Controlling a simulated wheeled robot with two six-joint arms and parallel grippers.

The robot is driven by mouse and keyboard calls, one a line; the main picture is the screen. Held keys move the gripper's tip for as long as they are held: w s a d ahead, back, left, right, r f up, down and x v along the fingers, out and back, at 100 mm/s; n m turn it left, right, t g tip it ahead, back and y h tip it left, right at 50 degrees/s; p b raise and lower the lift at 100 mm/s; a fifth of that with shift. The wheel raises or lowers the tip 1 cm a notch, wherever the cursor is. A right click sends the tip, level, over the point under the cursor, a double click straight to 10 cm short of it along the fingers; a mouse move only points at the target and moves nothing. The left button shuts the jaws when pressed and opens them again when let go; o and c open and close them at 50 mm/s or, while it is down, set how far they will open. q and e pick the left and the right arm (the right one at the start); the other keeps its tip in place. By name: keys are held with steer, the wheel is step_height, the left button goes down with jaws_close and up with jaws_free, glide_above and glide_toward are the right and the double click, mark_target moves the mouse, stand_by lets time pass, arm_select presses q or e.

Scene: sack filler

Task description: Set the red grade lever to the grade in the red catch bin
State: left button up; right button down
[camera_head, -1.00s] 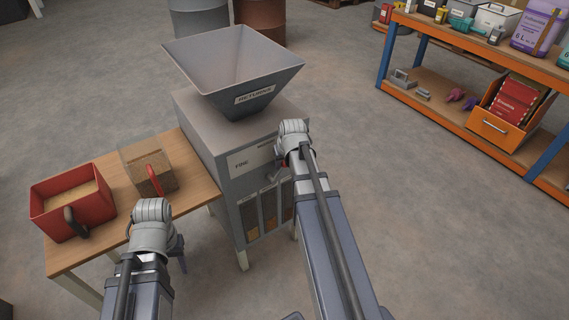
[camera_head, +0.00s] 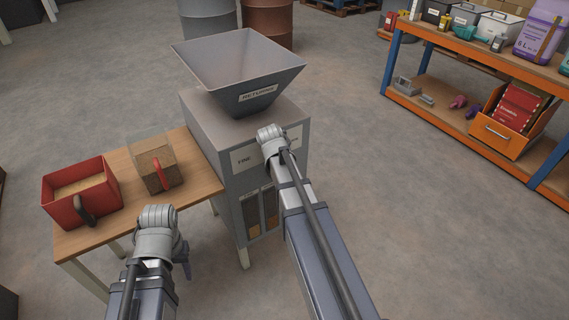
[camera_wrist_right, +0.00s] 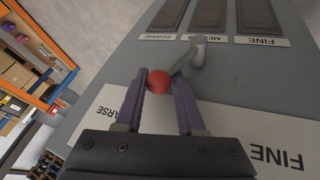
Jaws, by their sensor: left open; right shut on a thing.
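The red catch bin (camera_head: 112,191), with a dark handle, holds pale tan grains on the wooden table. In the right wrist view, my right gripper (camera_wrist_right: 161,77) is shut on the red ball knob (camera_wrist_right: 158,83) of the grade lever, whose grey arm (camera_wrist_right: 190,58) runs to the upper right. The scale plate (camera_wrist_right: 240,128) reads COARSE on the left and FINE on the right, upside down; its middle is hidden by the gripper. In the head view my right wrist hides the knob, right of the FINE lettering. My left gripper (camera_head: 185,262) is open and empty in front of the table.
The grey machine (camera_head: 205,125) carries a RETURNS hopper (camera_head: 225,75) and grade windows (camera_head: 252,212). A clear scoop-like bin (camera_head: 157,168) with brown grains and a red handle stands beside the catch bin. An orange shelf (camera_head: 440,115) is at the right; the floor between is clear.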

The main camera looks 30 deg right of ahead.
steer(key=shift+s+a+f+h+b, duration=0.1)
steer(key=shift+s+a+h+b, duration=0.4)
steer(key=shift+h, duration=0.3)
steer(key=a+n+h+b, duration=0.1)
steer(key=a+h+b, duration=0.1)
steer(key=b, duration=0.3)
steer(key=a+f+n+t+h+b, duration=0.1)
steer(key=a+h+b, duration=0.1)
steer(key=h+b, duration=0.2)
steer(key=a+n+t+h+b, duration=0.1)
steer(key=a+h+b, duration=0.1)
steer(key=b, duration=0.5)
steer(key=shift+s+a+f+h, duration=0.1)
steer(key=shift+a+f+h, duration=0.05)
steer(key=shift+h, duration=0.65)
steer(key=shift+a+t+h+b, duration=0.25)
steer(key=shift+t+h+b, duration=0.25)
steer(key=shift+b, duration=0.65)
steer(key=c, duration=0.6)
jaws_free()
